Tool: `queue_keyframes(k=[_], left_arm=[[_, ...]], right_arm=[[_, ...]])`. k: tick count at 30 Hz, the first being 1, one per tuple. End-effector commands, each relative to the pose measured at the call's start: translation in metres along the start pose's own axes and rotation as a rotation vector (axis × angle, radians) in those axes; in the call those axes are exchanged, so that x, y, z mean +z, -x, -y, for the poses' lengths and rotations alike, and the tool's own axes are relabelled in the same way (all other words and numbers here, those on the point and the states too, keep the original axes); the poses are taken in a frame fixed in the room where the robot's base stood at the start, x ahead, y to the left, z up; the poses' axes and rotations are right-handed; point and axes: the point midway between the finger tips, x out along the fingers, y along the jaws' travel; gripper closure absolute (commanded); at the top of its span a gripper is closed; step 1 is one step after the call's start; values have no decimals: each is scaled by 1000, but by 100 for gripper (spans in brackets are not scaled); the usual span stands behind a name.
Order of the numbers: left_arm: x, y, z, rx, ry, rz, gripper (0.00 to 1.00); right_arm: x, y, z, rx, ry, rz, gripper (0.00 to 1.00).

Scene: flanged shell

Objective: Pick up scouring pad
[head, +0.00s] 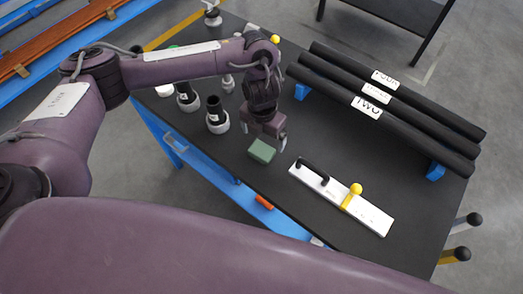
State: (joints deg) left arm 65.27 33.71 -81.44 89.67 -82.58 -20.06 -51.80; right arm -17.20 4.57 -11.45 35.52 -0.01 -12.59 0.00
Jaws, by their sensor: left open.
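A green scouring pad (261,151) lies on the black table top (335,232), near the table's front edge. My left gripper (266,141) reaches in from the left and points down, right at the pad's far side. Its fingers are spread, one on each side, and it appears empty. I cannot tell whether the fingertips touch the pad. My right gripper is not in this view.
Right of the pad lies a white board (370,217) with a black handle and a yellow knob. Three long black tubes (420,120) rest on blue supports behind it. Several black and white fittings (217,118) stand to the left.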

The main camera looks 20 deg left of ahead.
Motion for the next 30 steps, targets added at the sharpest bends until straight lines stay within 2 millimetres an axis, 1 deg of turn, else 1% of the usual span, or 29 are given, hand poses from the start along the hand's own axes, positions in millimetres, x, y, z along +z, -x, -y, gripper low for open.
queue_keyframes(k=[1, 3, 8, 11, 15, 19, 22, 28, 30], left_arm=[[0, 0, -7, 14, -5, -11, 6], [-2, -5, -11, 20, -8, -21, 6], [-2, -22, -11, 20, -8, -22, 6], [-2, -31, -10, 20, -7, -22, 6], [-3, -51, -6, 21, -7, -22, 6], [-2, -69, -7, 20, -7, -20, 6], [-2, -75, -7, 20, -8, -17, 6], [-2, -75, -7, 20, -8, -17, 6], [-2, -75, -7, 20, -8, -17, 16]], right_arm=[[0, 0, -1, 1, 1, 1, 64], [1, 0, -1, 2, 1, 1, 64], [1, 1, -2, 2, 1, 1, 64], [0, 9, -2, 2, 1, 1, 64], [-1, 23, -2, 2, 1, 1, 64], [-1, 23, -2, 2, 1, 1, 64], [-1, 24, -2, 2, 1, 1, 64], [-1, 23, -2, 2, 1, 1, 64], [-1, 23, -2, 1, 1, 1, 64]])
